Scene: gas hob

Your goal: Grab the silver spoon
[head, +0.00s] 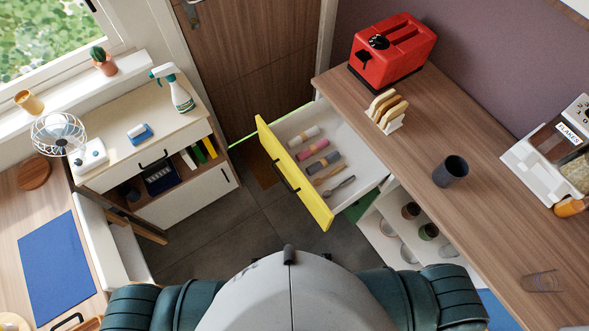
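A grey, silver-looking spoon (338,187) lies in the open drawer (355,160), close to the drawer's near end. A wooden-coloured utensil (327,175) lies right beside it. Several rolled cloths, white (304,136), pink (312,147) and dark grey (322,165), lie further back in the same drawer. The drawer has a yellow front (290,172) with a dark handle and is pulled out from under the wooden counter. Neither of my grippers shows in the head view; only my shoulders and torso show at the bottom.
The wooden counter (420,130) holds a red toaster (393,48), a toast rack (387,110), a dark cup (451,172) and a clear glass (541,282). Open shelves (385,235) with jars stand below it. A low cabinet (190,195) stands left. Grey floor lies free between.

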